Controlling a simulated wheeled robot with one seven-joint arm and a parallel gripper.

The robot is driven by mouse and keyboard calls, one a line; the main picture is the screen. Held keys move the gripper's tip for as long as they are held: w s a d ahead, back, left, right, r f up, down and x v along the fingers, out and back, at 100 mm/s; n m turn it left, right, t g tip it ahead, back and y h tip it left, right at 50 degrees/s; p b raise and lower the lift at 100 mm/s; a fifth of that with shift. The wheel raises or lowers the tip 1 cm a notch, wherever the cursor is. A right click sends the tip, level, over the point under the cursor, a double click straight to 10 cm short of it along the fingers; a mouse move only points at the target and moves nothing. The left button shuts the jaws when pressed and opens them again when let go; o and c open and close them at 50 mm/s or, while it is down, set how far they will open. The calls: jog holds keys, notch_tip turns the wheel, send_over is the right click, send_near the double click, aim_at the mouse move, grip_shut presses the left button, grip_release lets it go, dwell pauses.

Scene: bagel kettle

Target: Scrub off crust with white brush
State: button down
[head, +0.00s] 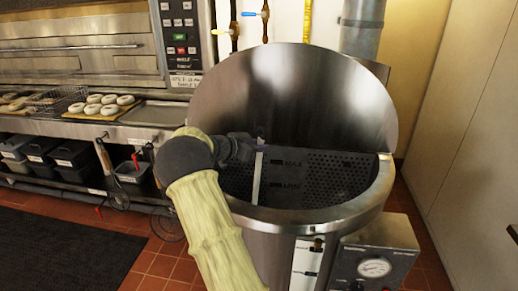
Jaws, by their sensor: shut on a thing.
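The steel kettle (310,222) stands in front of me with its round lid (295,95) raised at the back. Inside it are perforated panels and a plate marked MAX and MIN (312,178). My gripper (261,146) reaches over the kettle's left side and is shut on a thin white upright handle, which looks like the white brush (257,182). The handle hangs down inside the kettle, slightly tilted. Its lower end and any bristles are hidden behind the kettle's front rim. I cannot make out crust on the walls that show.
The kettle's rim surrounds my gripper, with the lid behind it. A control box with a gauge (374,268) sits at the front right. A counter (60,128) with bagels (102,105) and a wire basket stands left. A dark mat (60,245) lies on the tiled floor.

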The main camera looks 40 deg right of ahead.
aim_at(258, 154)
jog(key=shift+f+b, duration=1.55)
jog(key=shift+f, duration=0.1)
jog(key=shift+b, duration=0.3)
jog(key=shift+s+d+f+b, duration=0.2)
jog(key=shift+s+d+b, duration=0.25)
jog(key=shift+b, duration=0.3)
jog(key=shift+s+d+r+b, duration=0.25)
jog(key=shift+s+d+b, duration=0.9)
jog(key=shift+b, duration=0.5)
jog(key=shift+s+a, duration=0.1)
